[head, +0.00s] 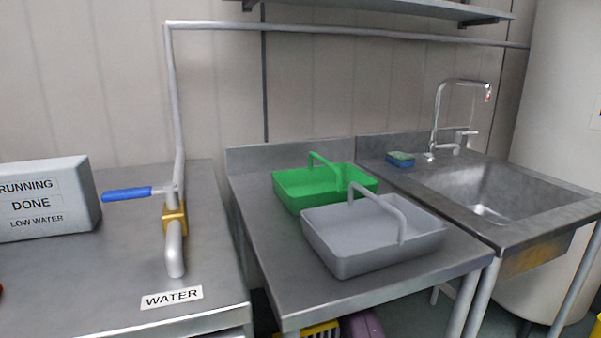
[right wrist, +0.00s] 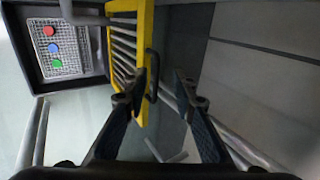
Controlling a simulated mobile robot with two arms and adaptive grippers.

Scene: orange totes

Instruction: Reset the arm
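My right gripper (right wrist: 160,85) shows in the right wrist view with its two dark fingers spread apart and nothing held between them. Its left fingertip overlaps a dark handle (right wrist: 153,75) on a yellow slatted frame (right wrist: 144,40) in the picture; I cannot tell whether they touch. Neither of my arms nor grippers shows in the head view. My left gripper is out of sight.
A green basket (head: 325,190) and a grey basket (head: 372,247) stand on the steel table (head: 275,262). Left are a water valve (head: 175,215) with a blue lever and a labelled box (head: 42,200). A sink (head: 490,197) is right.

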